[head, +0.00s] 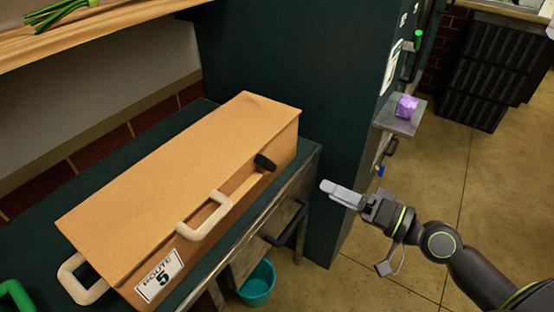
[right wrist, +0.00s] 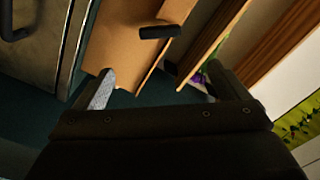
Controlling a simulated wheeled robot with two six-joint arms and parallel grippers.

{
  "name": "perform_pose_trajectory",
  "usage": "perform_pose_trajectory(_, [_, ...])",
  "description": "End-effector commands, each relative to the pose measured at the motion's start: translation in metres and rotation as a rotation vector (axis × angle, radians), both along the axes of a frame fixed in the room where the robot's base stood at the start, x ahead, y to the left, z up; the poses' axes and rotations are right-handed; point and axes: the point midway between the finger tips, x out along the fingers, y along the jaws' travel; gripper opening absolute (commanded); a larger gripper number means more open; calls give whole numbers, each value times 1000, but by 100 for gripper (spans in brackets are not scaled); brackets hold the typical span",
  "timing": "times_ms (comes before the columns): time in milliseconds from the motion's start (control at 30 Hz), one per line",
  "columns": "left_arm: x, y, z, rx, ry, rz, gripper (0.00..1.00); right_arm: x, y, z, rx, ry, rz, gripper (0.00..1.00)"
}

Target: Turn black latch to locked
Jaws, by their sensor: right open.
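The black latch (head: 264,162) is a small dark bar on the front of a tan box (head: 165,190), near its right end. It also shows in the right wrist view (right wrist: 160,31), at the top middle, sticking out from the tan panel. My right gripper (head: 337,192) is to the right of the box, apart from the latch. In the right wrist view its two fingers (right wrist: 158,87) are spread with nothing between them, and the latch is beyond them. My left gripper does not show.
The box stands on a dark green counter (head: 312,152) and has cream handles (head: 204,215) and a "ROUTE 5" label (head: 159,276). A teal bucket (head: 258,284) is below. A dark cabinet and a purple block (head: 406,107) on a small shelf are at the right. Open floor lies beyond.

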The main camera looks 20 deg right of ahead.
Motion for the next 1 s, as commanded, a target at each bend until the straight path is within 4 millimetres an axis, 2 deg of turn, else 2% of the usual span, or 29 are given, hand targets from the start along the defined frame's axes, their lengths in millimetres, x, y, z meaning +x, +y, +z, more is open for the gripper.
perform_pose_trajectory(533, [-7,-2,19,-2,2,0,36,47,37,3,5,-2,0,95])
perform_pose_trajectory(1000, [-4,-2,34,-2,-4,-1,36,101,79,2,2,-1,0,95])
